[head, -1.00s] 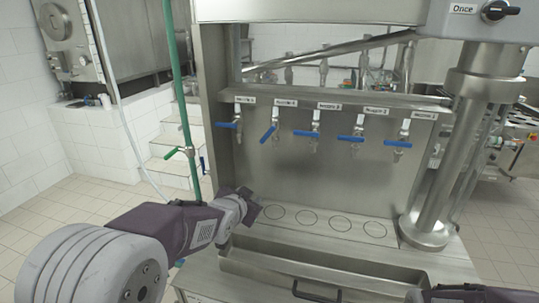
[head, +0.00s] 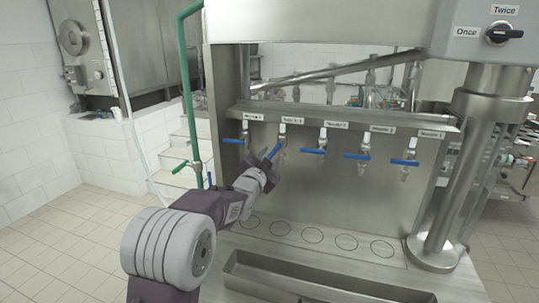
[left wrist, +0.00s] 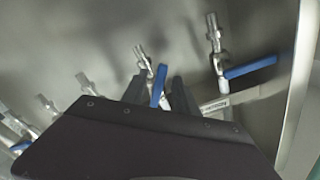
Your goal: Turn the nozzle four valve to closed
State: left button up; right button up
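The nozzle four valve is second from the left in the row, with a blue handle (head: 274,152) that sits tilted, unlike its level neighbours. My left gripper (head: 268,166) is right at this handle in the head view. In the left wrist view its dark fingers (left wrist: 161,92) are open and apart, with the blue handle (left wrist: 158,84) showing between them. I cannot tell whether either finger touches it. My right gripper is not in view.
The nozzle five handle (head: 233,141) is close on the left and the nozzle three handle (head: 313,151) on the right. A green pipe (head: 190,90) stands left of the machine. A metal trough (head: 320,285) and a thick column (head: 455,170) are in front and right.

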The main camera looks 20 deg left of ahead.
pick_arm(q)
grip_shut()
jog(key=shift+a+m+b, duration=0.2)
jog(key=shift+m+b, duration=0.3)
jog(key=shift+b, duration=0.2)
jog(key=shift+a+r+m+b, duration=0.2)
jog(key=shift+r+m+b, duration=0.3)
jog(key=shift+m+b, duration=0.8)
jog(key=shift+a+r+m+b, duration=0.25)
jog(key=shift+r+m+b, duration=0.3)
jog(key=shift+m, duration=1.35)
jog(key=shift+a+r+m+b, duration=0.2)
jog(key=shift+r+m+b, duration=0.25)
jog(key=shift+m+b, duration=0.85)
jog(key=shift+r+m+p, duration=0.1)
jog(key=shift+m+p, duration=0.2)
jog(key=shift+m, duration=0.2)
